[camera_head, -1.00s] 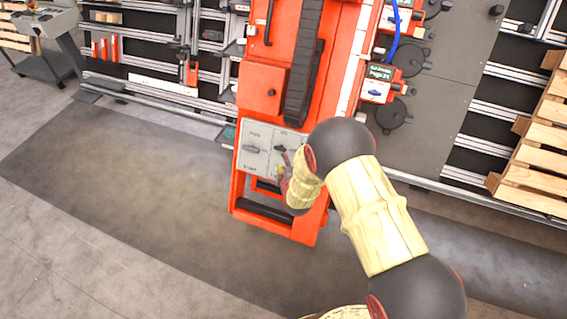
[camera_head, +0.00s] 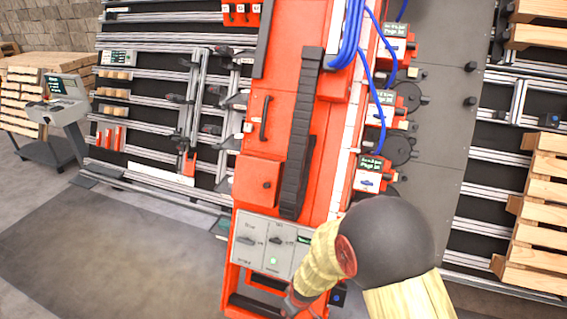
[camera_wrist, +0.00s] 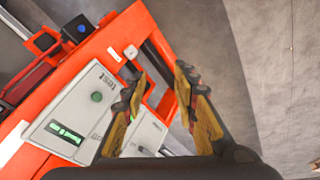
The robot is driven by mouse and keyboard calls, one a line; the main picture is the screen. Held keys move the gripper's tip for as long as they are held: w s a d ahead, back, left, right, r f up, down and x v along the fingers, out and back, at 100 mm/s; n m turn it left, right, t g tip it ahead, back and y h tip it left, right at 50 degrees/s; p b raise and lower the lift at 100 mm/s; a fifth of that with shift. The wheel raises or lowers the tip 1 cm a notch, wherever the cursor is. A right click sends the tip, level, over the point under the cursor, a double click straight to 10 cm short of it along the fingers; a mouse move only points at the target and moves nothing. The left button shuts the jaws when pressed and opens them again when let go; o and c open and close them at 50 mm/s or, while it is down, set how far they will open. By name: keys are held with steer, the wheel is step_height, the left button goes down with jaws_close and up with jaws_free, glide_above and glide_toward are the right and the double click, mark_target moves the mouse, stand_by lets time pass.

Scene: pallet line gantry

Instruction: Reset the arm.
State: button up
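My arm shows at the lower right in the head view, with its gripper (camera_head: 290,305) low in front of the orange machine (camera_head: 258,182), partly cut off by the bottom edge. In the wrist view my gripper (camera_wrist: 163,78) has its two fingers apart, with nothing seen between them. The grey control panel (camera_head: 249,257) on the machine's front carries dark knobs and a lit green lamp (camera_head: 273,261). In the wrist view the panel (camera_wrist: 77,112) shows tilted beside and behind the left finger, with a green display (camera_wrist: 66,134). Contact with it does not show.
A grey console (camera_head: 60,110) on a dark stand is at the left. Wooden pallets (camera_head: 540,210) stack at the right. Blue cables (camera_head: 372,100) run down to red plug boxes on the machine's right side. Grey floor (camera_head: 110,250) is clear at the lower left.

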steer(key=s+d+r+m+t, duration=0.1)
steer(key=s+d+r, duration=0.4)
steer(key=r, duration=0.7)
steer(key=s+d+r+m, duration=0.4)
steer(key=s+r, duration=0.4)
steer(key=r, duration=0.5)
steer(key=s+d+r+m+t+h, duration=0.1)
steer(key=s+d+r+m, duration=0.2)
steer(key=r, duration=0.9)
steer(key=s+d, duration=0.3)
steer(key=s, duration=0.1)
steer(key=shift+s+d+r+t, duration=0.3)
steer(key=shift+s+d+r, duration=0.05)
steer(key=shift+o, duration=0.2)
